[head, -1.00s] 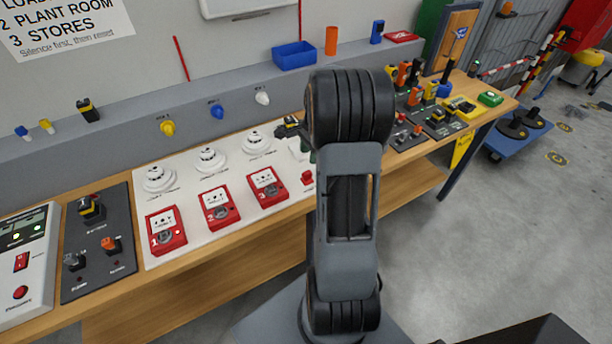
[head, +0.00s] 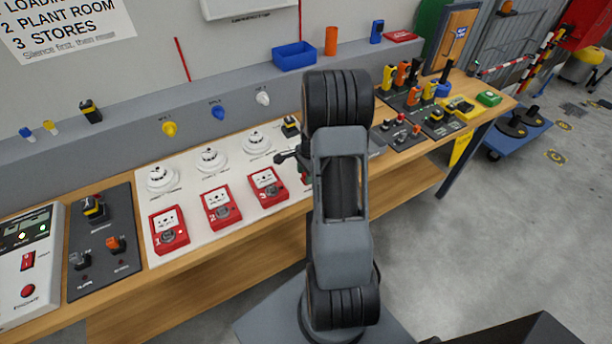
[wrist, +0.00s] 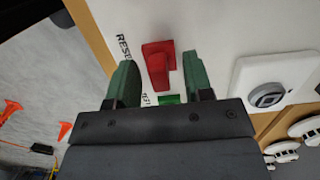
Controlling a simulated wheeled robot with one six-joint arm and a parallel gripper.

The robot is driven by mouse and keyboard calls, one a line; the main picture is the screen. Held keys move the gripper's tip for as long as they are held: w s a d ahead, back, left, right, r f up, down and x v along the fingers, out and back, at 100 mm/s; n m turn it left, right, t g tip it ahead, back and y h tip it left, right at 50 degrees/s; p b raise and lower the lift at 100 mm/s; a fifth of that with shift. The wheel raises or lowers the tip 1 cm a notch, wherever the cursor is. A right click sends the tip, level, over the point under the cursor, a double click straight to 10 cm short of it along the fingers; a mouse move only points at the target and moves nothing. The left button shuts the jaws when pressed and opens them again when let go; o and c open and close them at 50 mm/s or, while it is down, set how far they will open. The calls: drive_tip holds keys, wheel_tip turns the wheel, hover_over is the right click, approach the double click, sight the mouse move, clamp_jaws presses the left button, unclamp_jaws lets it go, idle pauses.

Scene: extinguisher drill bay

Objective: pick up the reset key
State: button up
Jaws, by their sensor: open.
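The reset key is a small red piece (wrist: 158,62) on the white panel, beside printed lettering that begins "RESE", in the wrist view. My gripper (wrist: 160,77) is open. Its two green fingers stand left and right of the key, with the key between them and visible gaps on both sides. I cannot tell how high the fingertips are above the panel. In the head view my arm and gripper cover most of the key's spot, just right of the third red call point (head: 267,187).
A small green block (wrist: 170,99) lies close below the key. A white unit with a grey round centre (wrist: 268,95) stands right of my right finger. White detectors (head: 257,142) stand behind the call points. The wooden bench edge (wrist: 92,32) is left of my gripper.

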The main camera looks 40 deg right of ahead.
drive_tip(key=shift+c, duration=0.4)
clamp_jaws()
drive_tip(key=shift+r, duration=0.15)
